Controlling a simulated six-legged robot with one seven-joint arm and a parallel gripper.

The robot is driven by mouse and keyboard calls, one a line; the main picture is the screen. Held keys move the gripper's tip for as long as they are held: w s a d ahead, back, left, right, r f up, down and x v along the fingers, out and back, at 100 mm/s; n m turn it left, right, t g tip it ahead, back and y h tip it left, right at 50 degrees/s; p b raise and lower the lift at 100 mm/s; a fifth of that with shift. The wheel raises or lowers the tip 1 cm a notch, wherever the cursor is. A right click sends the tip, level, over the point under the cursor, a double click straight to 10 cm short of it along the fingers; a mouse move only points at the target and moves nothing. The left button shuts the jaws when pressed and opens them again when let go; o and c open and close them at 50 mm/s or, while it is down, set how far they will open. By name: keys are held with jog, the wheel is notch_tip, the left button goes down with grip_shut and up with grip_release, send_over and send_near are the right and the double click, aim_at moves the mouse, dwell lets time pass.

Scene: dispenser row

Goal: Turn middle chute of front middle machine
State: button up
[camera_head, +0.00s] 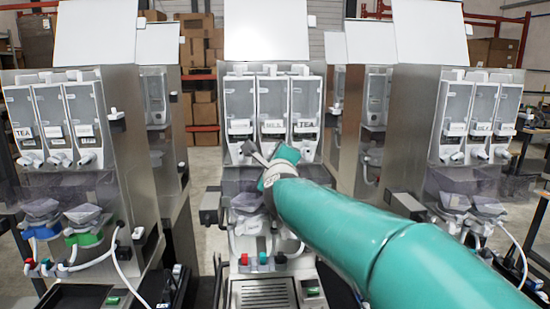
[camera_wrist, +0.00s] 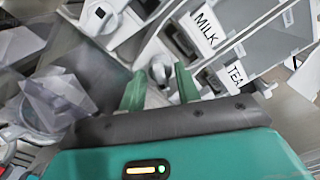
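The front middle machine (camera_head: 232,190) stands straight ahead in the head view, with three clear canisters side by side; the middle one (camera_head: 272,98) has a label that seems to read MILK. In the wrist view the MILK label (camera_wrist: 204,27) and TEA label (camera_wrist: 235,74) are clear. A white chute (camera_wrist: 160,70), apparently the middle one, lies between my fingertips. My gripper (camera_wrist: 160,82) is open, one green finger on each side of the chute; contact cannot be told. In the head view my gripper (camera_head: 267,157) and arm largely hide the middle chute.
Similar machines stand at the left (camera_head: 112,130) and right (camera_head: 412,130), with narrow gaps beside the middle one. A clear funnel (camera_wrist: 60,98) shows left of my gripper in the wrist view. A drip tray (camera_head: 262,293) sits low on the middle machine.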

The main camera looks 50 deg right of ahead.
jog(key=c, duration=0.6)
jog(key=shift+c, duration=0.2)
jog(key=shift+n, duration=0.3)
jog(key=n, duration=2.3)
jog(key=shift+f, duration=0.1)
